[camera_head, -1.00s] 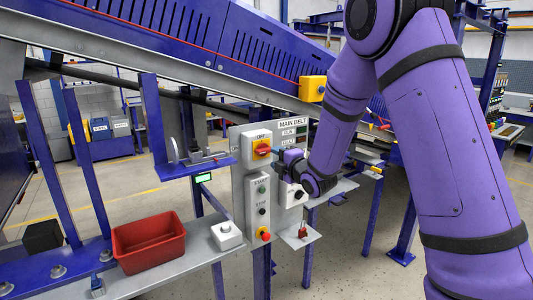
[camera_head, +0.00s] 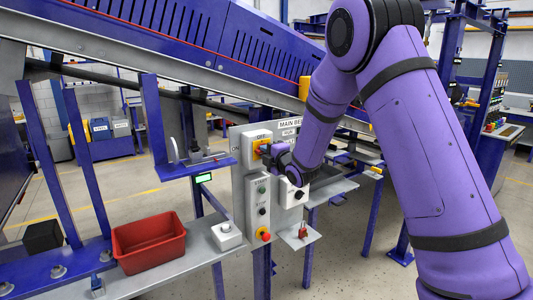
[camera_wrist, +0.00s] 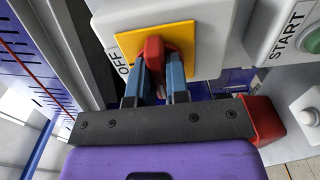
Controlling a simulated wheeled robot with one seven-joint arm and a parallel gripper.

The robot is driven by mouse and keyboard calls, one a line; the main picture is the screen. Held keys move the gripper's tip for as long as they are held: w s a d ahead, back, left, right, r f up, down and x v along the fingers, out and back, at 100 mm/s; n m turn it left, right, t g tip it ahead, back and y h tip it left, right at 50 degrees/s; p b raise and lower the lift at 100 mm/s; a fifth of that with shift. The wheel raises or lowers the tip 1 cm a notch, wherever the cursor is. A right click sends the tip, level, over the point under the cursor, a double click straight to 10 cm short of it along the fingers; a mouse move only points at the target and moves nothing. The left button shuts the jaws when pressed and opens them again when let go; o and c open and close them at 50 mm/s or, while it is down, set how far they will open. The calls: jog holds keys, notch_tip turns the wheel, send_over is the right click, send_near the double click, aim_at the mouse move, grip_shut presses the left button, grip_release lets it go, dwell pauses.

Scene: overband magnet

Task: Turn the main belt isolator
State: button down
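The main belt isolator is a red rotary handle (camera_head: 264,147) on a yellow plate, on a grey box marked OFF at the top of the control panel. In the wrist view, the red handle (camera_wrist: 153,52) stands in front of the yellow plate (camera_wrist: 125,42). My gripper (camera_wrist: 159,72) has its two blue fingers on either side of the handle, with a gap between them. The fingertips overlap the handle's near end; I cannot tell whether they touch it. In the head view, my gripper (camera_head: 268,150) reaches the handle from the right, and my wrist hides part of the panel.
Below the isolator are a START/STOP station (camera_head: 262,197) and a red button on yellow (camera_head: 263,234). A white box with a black knob (camera_head: 293,194) is close at right. A red bin (camera_head: 148,243) and a white button box (camera_head: 226,236) are on the lower shelf.

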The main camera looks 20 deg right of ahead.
jog(key=shift+m, duration=0.4)
jog(key=m, duration=0.3)
jog(key=shift+m, duration=0.4)
jog(key=m, duration=0.4)
jog(key=shift+d+m, duration=0.1)
jog(key=shift+m, duration=0.2)
jog(key=m, duration=0.8)
jog(key=shift+f, duration=0.1)
jog(key=shift+m, duration=0.4)
jog(key=c, duration=1.1)
grip_release()
